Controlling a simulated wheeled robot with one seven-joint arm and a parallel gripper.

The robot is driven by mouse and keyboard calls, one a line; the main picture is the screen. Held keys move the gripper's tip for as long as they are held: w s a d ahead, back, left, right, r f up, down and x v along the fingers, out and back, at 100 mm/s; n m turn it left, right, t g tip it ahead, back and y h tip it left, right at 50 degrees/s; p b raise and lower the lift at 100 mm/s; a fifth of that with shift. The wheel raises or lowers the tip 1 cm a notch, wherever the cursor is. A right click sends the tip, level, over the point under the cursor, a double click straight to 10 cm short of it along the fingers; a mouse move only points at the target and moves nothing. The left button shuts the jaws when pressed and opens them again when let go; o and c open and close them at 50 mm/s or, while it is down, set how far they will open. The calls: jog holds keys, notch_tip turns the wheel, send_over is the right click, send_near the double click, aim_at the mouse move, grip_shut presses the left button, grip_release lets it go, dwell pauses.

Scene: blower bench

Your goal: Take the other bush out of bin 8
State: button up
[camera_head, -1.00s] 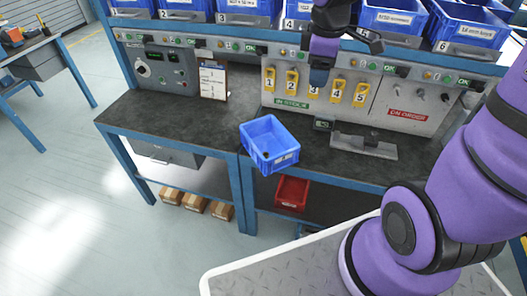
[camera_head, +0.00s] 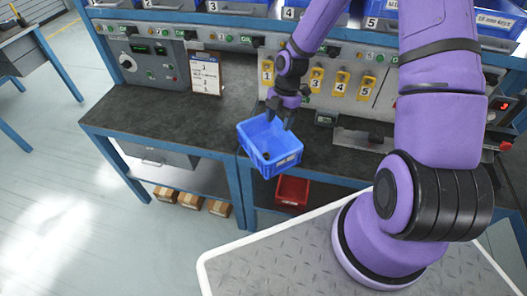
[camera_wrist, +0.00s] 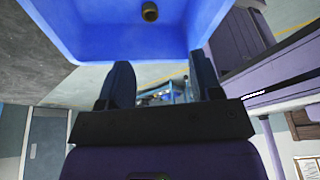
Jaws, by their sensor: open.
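A blue bin (camera_head: 285,160) stands on the front of the bench, with a label on its front that is too small to read. A small dark bush (camera_head: 266,156) lies on its floor. In the wrist view the blue bin (camera_wrist: 95,35) fills the top, and the brownish, ring-like bush (camera_wrist: 150,11) shows inside it, beyond the fingers. My gripper (camera_head: 280,118) is over the bin's back right part, fingers pointing down. In the wrist view my gripper (camera_wrist: 163,82) has its two fingers apart with nothing between them.
The bench top (camera_head: 150,115) is clear to the left. A red bin (camera_head: 292,191) sits on the lower shelf. Yellow numbered tags (camera_head: 341,84) hang on the panel behind. Several blue bins line the top shelf.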

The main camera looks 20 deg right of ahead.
aim_at(266, 155)
jog(key=shift+n+y, duration=0.4)
jog(key=shift+n, duration=0.3)
jog(key=x, duration=0.4)
jog(key=w+x, duration=0.1)
jog(key=x, duration=0.8)
jog(key=shift+a+f, duration=0.25)
jog(key=shift+f, duration=0.2)
jog(key=c, duration=1)
